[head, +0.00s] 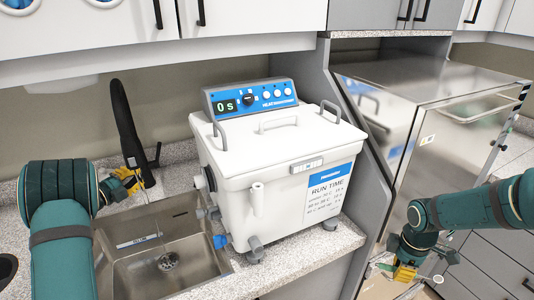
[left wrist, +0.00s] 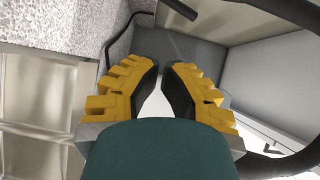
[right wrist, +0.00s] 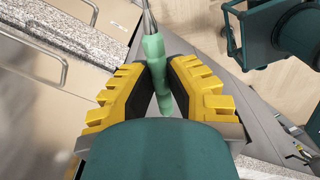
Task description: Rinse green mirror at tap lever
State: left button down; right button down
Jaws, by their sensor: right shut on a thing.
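The green mirror (right wrist: 156,75) has a green handle and a thin metal shaft pointing up in the right wrist view; its head is not clear there. My right gripper (head: 405,272) is shut on the handle, low at the right of the head view. The tall black tap (head: 126,125) stands behind the sink at the left, with the small black tap lever (head: 154,157) at its right side. My left gripper (head: 131,184) is beside the tap, above the back of the sink. Its fingertips (left wrist: 161,66) nearly meet with nothing seen between them.
The steel sink (head: 130,275) is at lower left. A white bath with a blue panel (head: 270,150) stands on the counter between my grippers. A steel autoclave (head: 430,80) is at the right, past a grey partition (head: 355,130). White cupboards (head: 250,18) hang above.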

jog(key=shift+s, duration=0.1)
jog(key=shift+f+b, duration=0.95)
jog(key=shift+f, duration=0.2)
pick_arm(q)
jog(key=s+d+r+m+t+y+b, duration=0.1)
jog(key=d+m+y+b, duration=0.15)
jog(key=m+y, duration=0.8)
jog(key=s+d+m+t+y+b, duration=0.1)
jog(key=d+m+y, duration=0.25)
jog(key=m, duration=1.45)
jog(key=f+b+x, duration=0.1)
jog(key=x, duration=1.2)
jog(key=shift+w+r, duration=0.3)
jog(key=shift+w, duration=0.1)
pick_arm(e)
notch_tip(320, 180, down, 4)
jog(key=shift+f, duration=0.1)
